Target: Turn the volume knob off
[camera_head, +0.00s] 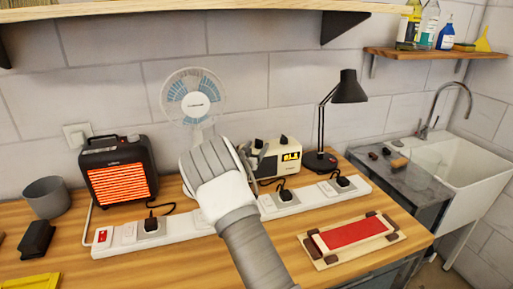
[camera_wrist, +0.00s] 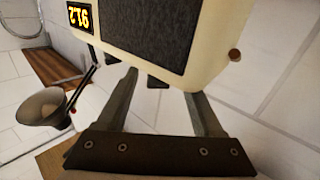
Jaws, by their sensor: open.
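The cream radio (camera_head: 272,162), with a yellow-lit display, stands on the wooden bench in front of the tiled wall. In the head view my gripper (camera_head: 248,160) is at its left side and my wrist hides part of it. In the wrist view the radio (camera_wrist: 190,50) fills the top middle, with its dark speaker grille and display. A small brown knob (camera_wrist: 235,55) sticks out at its right edge; I cannot tell whether it is the volume knob. My gripper (camera_wrist: 160,85) is open, its fingers beside the radio's edge with nothing visibly held between them.
A white power strip (camera_head: 180,228) with several plugs runs in front of the radio. A black desk lamp (camera_head: 348,88) stands to its right, a fan (camera_head: 193,98) and glowing heater (camera_head: 120,170) to its left. A red-topped wooden tray (camera_head: 350,236) lies front right.

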